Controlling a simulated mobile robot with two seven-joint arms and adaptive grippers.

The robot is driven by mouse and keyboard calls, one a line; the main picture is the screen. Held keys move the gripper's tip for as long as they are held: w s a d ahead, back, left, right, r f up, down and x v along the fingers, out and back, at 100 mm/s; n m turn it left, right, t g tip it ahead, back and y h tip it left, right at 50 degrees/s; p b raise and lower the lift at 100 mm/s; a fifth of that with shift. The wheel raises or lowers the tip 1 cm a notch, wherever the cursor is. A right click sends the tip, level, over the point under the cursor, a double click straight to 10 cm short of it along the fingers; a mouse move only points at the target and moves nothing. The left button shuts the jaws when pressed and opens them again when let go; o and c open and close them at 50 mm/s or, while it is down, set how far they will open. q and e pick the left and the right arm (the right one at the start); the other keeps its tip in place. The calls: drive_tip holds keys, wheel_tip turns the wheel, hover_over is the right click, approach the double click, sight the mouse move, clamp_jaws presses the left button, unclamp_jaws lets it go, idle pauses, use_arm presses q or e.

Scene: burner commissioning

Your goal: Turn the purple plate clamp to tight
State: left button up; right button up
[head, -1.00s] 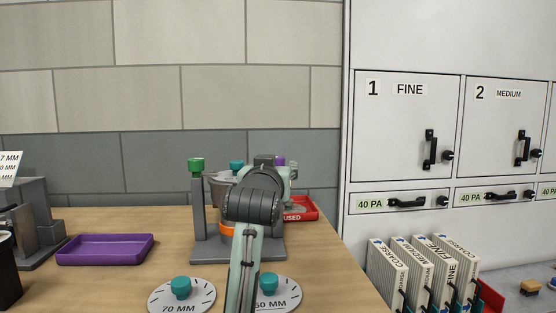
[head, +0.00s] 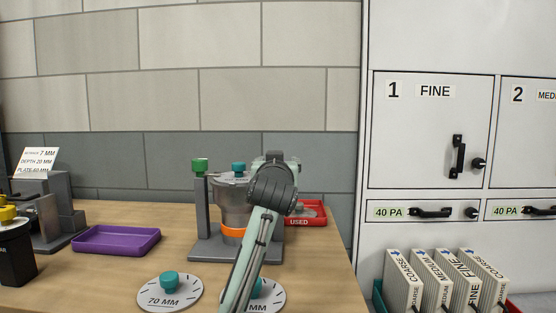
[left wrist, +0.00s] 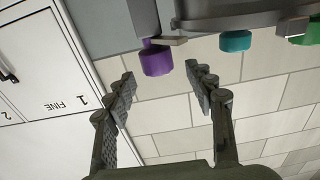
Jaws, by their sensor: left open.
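The purple plate clamp (left wrist: 157,58) is a purple knob with a small grey lever at its top, beside the grey burner body (left wrist: 245,15) in the left wrist view. My left gripper (left wrist: 160,77) is open, with the clamp just beyond its fingertips, roughly between them and apparently not held. In the head view my left arm covers the right side of the burner stand (head: 210,255), and the clamp is hidden there. The burner is a metal pot (head: 232,205) with an orange band (head: 232,232). My right gripper is not in view.
A green knob (head: 199,165) and a teal knob (head: 239,168) top the stand. A purple tray (head: 116,240) lies left, a red USED tray (head: 318,211) behind right. Two plates, one marked 70 MM (head: 168,293), lie in front. A cabinet (head: 430,130) stands right.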

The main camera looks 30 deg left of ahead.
use_arm(q)
drive_tip(key=x, duration=0.4)
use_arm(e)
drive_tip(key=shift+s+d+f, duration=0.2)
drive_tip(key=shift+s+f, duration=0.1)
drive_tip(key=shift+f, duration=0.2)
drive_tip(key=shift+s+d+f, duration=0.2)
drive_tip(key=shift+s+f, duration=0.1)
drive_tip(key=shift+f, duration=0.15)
use_arm(q)
drive_tip(key=c, duration=1.2)
